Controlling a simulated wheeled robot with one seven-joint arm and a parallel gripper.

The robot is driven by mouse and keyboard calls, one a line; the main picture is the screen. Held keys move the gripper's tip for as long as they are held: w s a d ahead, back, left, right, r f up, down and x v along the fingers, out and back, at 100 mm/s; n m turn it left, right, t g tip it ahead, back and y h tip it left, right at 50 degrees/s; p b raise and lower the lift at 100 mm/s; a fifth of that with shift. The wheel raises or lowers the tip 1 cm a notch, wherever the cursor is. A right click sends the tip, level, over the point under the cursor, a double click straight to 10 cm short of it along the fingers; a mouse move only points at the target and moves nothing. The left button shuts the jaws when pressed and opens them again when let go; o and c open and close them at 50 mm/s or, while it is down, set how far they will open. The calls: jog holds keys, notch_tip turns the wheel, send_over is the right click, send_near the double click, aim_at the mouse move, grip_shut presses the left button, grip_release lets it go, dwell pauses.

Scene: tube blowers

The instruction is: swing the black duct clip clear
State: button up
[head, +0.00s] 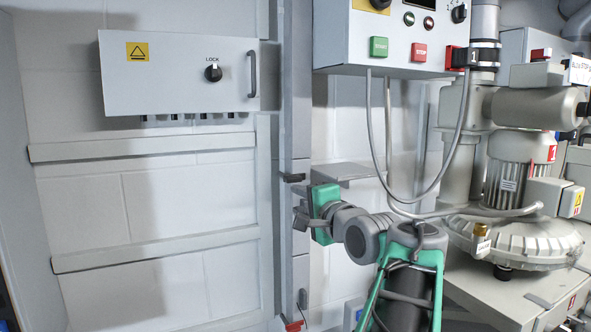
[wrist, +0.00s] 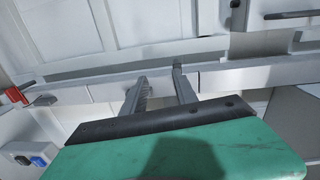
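The black duct clip (head: 292,178) is a small dark piece across the grey vertical duct (head: 302,120), left of centre in the head view. My gripper (head: 299,219) is at the duct, a little below the clip. The duct lies across the picture there, just beyond the fingertips. A dark bit shows at the right fingertip, and I cannot tell whether it is finger or clip. Contact between fingers and duct is unclear.
A grey lock box (head: 180,75) hangs on the wall at upper left. A control box (head: 392,32) with a loose cable is at upper right. A small shelf (head: 345,171) juts out right of the duct. Blower machinery (head: 517,170) fills the right side. A red handle (wrist: 17,95) shows at left in the wrist view.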

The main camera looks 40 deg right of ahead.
aim_at(295, 181)
jog(key=shift+m+t+h, duration=0.3)
jog(key=shift+m+t, duration=0.1)
jog(key=shift+m, duration=0.1)
jog(key=w+d+r+p, duration=0.1)
jog(key=w, duration=0.1)
jog(key=w+d+r+p, duration=0.1)
jog(key=w, duration=0.1)
jog(key=w+d, duration=0.2)
jog(key=shift+r+p, duration=0.4)
jog(key=shift+c, duration=0.4)
grip_shut()
